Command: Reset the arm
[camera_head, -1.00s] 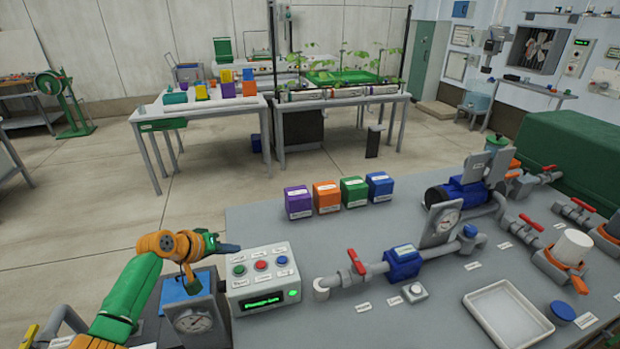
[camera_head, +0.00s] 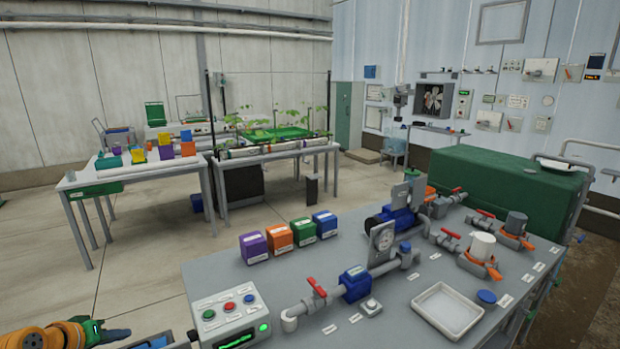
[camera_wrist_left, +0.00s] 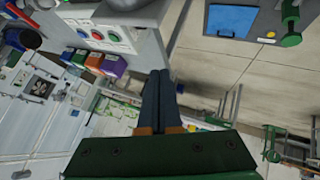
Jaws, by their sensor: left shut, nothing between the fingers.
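My left gripper (camera_head: 118,335) is at the lower left of the head view, left of the control box (camera_head: 232,318) with green, red and blue buttons. Its dark fingers are together and hold nothing. In the left wrist view the shut fingers (camera_wrist_left: 160,95) point toward the bench edge, with the control box buttons (camera_wrist_left: 97,36) beyond them to the left. Most of the left arm is cut off by the frame. My right gripper is in neither view.
The grey bench (camera_head: 400,312) carries purple, orange, green and blue boxes (camera_head: 290,238), red-handled pipework (camera_head: 318,288), a blue pump (camera_head: 390,217) and a white tray (camera_head: 447,310). A table with coloured blocks (camera_head: 140,177) stands behind. The floor between (camera_head: 140,265) is clear.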

